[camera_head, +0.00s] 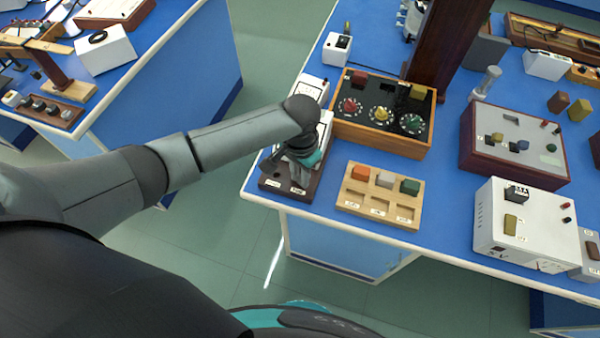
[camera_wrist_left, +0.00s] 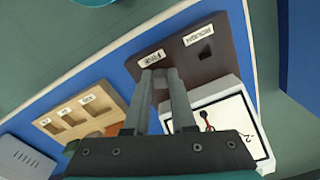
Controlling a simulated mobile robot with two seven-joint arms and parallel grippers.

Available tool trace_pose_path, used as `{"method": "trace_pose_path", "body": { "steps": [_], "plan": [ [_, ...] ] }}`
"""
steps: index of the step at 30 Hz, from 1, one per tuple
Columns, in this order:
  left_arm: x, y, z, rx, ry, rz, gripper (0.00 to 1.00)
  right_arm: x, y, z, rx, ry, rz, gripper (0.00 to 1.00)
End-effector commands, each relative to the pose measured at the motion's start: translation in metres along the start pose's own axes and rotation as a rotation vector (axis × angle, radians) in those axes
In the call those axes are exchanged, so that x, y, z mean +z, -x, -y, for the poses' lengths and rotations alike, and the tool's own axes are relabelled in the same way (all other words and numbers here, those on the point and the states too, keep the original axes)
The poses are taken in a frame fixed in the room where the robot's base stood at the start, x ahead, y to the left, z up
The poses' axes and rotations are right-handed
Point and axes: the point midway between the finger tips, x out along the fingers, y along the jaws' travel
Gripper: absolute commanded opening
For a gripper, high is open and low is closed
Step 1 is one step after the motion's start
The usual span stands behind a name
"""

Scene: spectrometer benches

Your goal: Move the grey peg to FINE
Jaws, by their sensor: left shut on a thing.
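A dark brown block (camera_wrist_left: 225,58) with two labelled places, FINE (camera_wrist_left: 152,58) and one that seems to read ROUGH (camera_wrist_left: 198,35), lies at the bench's front left corner; it also shows in the head view (camera_head: 312,183). My left gripper (camera_head: 298,184) points down over this block. In the left wrist view its fingertips (camera_wrist_left: 160,73) are at the FINE place, just below that label. It is shut on the grey peg, which the fingers mostly hide. The ROUGH place shows a dark, empty slot. My right gripper is not in view.
A wooden tray (camera_head: 348,207) with orange, pale grey and green blocks stands just right of the brown block. A black panel with knobs (camera_head: 385,142) stands behind the tray. A white meter box (camera_wrist_left: 240,118) stands close behind the brown block. The bench edge is near.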

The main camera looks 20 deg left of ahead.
Motion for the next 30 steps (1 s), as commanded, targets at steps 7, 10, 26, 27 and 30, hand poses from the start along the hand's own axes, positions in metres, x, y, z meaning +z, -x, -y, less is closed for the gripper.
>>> {"method": "trace_pose_path", "body": {
  "steps": [7,10,26,27,30],
  "plan": [
    [0.000,0.000,0.000,0.000,0.000,0.000,0.38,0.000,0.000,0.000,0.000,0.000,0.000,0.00],
    [0.000,0.000,0.000,0.001,0.000,0.000,0.49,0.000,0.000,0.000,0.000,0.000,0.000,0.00],
    [-0.001,0.020,0.000,0.000,-0.001,-0.002,0.59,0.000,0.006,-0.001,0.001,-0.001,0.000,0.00],
    [-0.001,0.028,0.000,0.001,-0.002,-0.004,0.59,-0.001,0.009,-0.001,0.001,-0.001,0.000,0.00],
    [-0.001,0.051,0.000,0.001,-0.001,-0.004,0.59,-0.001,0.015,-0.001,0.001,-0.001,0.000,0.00]
  ]
}}
